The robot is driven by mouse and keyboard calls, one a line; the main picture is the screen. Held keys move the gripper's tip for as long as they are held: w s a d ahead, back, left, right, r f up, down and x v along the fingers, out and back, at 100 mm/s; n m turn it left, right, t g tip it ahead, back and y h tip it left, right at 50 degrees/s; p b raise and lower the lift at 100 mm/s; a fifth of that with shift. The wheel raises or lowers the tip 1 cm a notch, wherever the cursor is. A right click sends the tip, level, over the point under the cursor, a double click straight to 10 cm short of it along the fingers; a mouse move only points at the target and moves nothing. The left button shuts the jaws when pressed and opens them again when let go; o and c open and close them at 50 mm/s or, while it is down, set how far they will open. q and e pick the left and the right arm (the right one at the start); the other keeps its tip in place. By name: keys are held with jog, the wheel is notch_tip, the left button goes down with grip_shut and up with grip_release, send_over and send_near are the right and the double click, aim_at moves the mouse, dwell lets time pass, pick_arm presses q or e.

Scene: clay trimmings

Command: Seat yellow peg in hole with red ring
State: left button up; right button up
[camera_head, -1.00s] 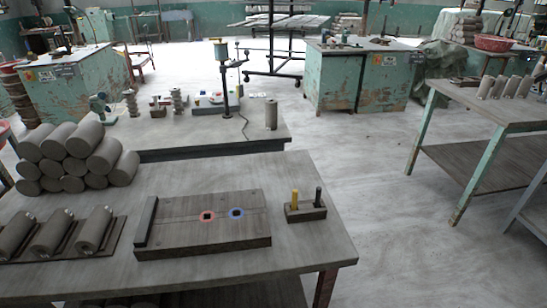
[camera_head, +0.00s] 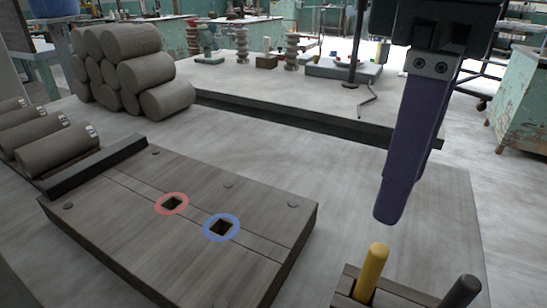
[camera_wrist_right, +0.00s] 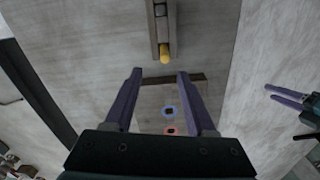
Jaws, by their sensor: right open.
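The yellow peg (camera_head: 371,272) stands upright in a dark holder block (camera_head: 407,291) at the bottom right of the head view. It also shows in the right wrist view (camera_wrist_right: 165,52). The red ring (camera_head: 171,203) surrounds an empty square hole in the wooden board; the ring shows in the wrist view too (camera_wrist_right: 169,131). My right gripper (camera_head: 388,212) points down above and behind the yellow peg, apart from it. Its two fingers stand wide apart with nothing between them in the wrist view (camera_wrist_right: 159,73). My left gripper (camera_wrist_right: 270,93) shows at the wrist view's right edge, fingers apart and empty.
A blue ring (camera_head: 221,227) surrounds another empty hole beside the red one. A dark peg (camera_head: 461,292) stands in the same holder, right of the yellow peg. Stacked clay cylinders (camera_head: 128,68) stand at the back left. The tabletop between board and holder is clear.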

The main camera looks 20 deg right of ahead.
aim_at(379, 249)
jog(key=f+b, duration=0.1)
jog(key=f, duration=0.2)
jog(key=f+b, duration=0.1)
jog(key=f, duration=0.2)
jog(key=f+b, duration=0.1)
jog(key=f, duration=0.2)
jog(key=shift+s+a+b, duration=0.35)
jog(key=shift+f, duration=0.5)
jog(key=shift+c, duration=1.3)
grip_shut()
